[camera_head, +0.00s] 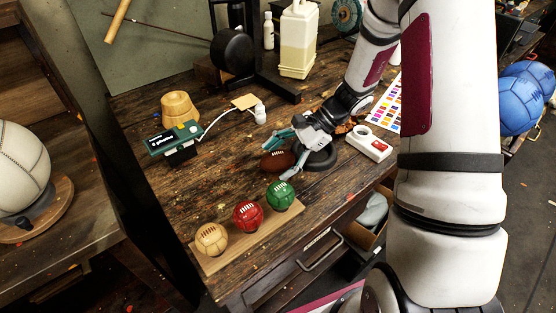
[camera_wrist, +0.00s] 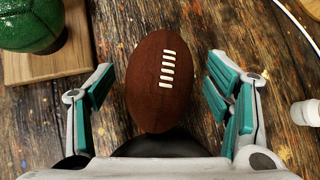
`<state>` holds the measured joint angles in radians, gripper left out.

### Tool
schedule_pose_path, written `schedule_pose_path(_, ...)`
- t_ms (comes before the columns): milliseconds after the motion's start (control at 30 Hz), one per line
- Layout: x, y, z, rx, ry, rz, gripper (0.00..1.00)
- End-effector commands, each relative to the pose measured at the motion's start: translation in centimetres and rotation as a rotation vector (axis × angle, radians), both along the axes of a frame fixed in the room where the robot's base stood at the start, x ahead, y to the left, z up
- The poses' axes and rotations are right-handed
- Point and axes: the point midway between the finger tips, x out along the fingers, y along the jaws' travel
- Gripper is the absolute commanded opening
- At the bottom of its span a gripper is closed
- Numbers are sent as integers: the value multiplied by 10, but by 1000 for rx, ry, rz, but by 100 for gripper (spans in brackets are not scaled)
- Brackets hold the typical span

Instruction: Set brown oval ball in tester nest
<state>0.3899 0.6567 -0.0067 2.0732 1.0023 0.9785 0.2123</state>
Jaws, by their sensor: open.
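The brown oval ball (camera_head: 275,161) with white laces lies on the wooden bench. It also shows in the wrist view (camera_wrist: 150,85), upright in the picture between my fingers. My gripper (camera_head: 281,158) is open around the ball, with a teal-padded finger on each side and a visible gap to each. A black round base or ring (camera_head: 322,160) sits on the bench right beside the ball, partly under my wrist; it may be the tester nest. In the wrist view a black rounded part (camera_wrist: 160,145) shows at the ball's lower end; I cannot tell if they touch.
A wooden board (camera_head: 226,256) holds a tan ball (camera_head: 211,239), a red ball (camera_head: 248,215) and a green ball (camera_head: 280,195). A green device (camera_head: 173,138) with a cable stands left. A white box (camera_head: 369,143) with a red part sits right.

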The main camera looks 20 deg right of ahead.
Motion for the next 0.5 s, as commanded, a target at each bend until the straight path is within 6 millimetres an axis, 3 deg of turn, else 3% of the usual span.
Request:
schedule_pose_path(300, 1, 4, -5, -1, 0, -2, 72)
schedule_pose_path(367, 1, 4, -5, -1, 0, -2, 61)
schedule_pose_path(500, 1, 4, -5, -1, 0, -2, 29)
